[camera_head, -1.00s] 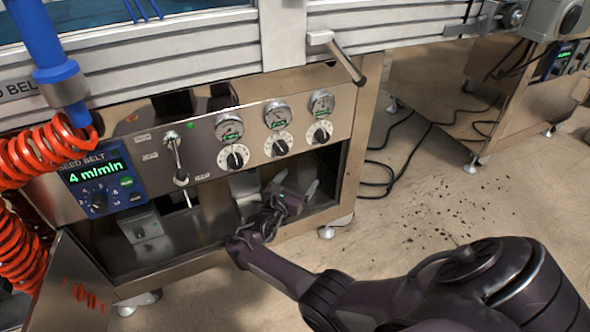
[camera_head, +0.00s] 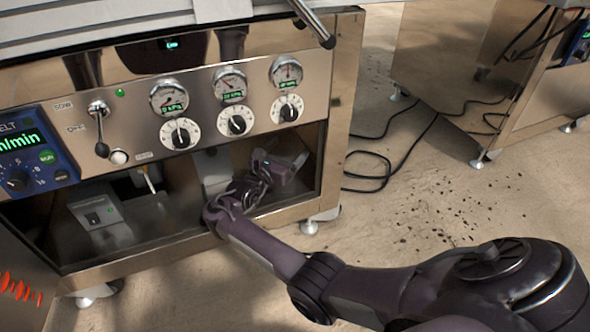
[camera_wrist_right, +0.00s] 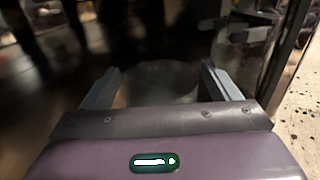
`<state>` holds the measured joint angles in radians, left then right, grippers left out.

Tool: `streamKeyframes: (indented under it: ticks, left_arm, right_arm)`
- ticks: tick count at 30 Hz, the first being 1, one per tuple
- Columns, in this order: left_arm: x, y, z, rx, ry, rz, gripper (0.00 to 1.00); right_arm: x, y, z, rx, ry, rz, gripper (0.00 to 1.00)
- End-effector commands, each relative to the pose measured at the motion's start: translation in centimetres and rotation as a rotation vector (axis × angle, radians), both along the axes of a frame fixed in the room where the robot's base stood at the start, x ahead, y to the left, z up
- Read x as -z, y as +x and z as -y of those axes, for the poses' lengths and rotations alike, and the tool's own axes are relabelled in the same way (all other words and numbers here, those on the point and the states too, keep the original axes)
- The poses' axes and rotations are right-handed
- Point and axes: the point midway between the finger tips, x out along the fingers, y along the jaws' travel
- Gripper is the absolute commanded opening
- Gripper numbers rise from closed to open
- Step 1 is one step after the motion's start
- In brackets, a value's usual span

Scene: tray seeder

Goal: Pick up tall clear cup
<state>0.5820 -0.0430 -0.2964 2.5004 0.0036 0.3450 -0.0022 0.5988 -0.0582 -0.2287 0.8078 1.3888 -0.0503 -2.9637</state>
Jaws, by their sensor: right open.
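My right gripper (camera_head: 280,166) reaches into the right part of the open bay under the machine's dial panel. In the right wrist view its two fingers (camera_wrist_right: 161,84) are spread apart, so it is open. A faint round, see-through outline (camera_wrist_right: 160,75) shows between and beyond the fingers; it may be the tall clear cup, but it is too dark and blurred to be sure. I cannot make out the cup in the head view. My left gripper is not in view.
The dial panel (camera_head: 205,112) with gauges and knobs overhangs the bay. The bay's right post (camera_head: 340,110) stands close to my right gripper. A grey box (camera_head: 95,208) sits in the bay's left part. Cables (camera_head: 370,170) and dark specks lie on the floor at right.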

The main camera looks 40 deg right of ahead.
Motion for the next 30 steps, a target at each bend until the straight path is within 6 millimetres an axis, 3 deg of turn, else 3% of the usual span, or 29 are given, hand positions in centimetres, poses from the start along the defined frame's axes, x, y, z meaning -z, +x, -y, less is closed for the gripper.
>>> streamKeyframes:
  ticks: [8, 22, 30]
  left_arm:
    - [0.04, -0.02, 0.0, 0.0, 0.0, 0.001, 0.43]
    - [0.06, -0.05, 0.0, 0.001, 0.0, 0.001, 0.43]
    - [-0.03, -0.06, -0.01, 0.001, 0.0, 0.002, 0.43]
  right_arm:
    - [-0.08, 0.06, -0.1, 0.0, 0.001, 0.0, 0.81]
    - [-0.02, 0.04, -0.07, 0.0, 0.001, 0.0, 0.2]
    - [-0.12, 0.04, -0.04, 0.0, 0.0, 0.0, 0.17]
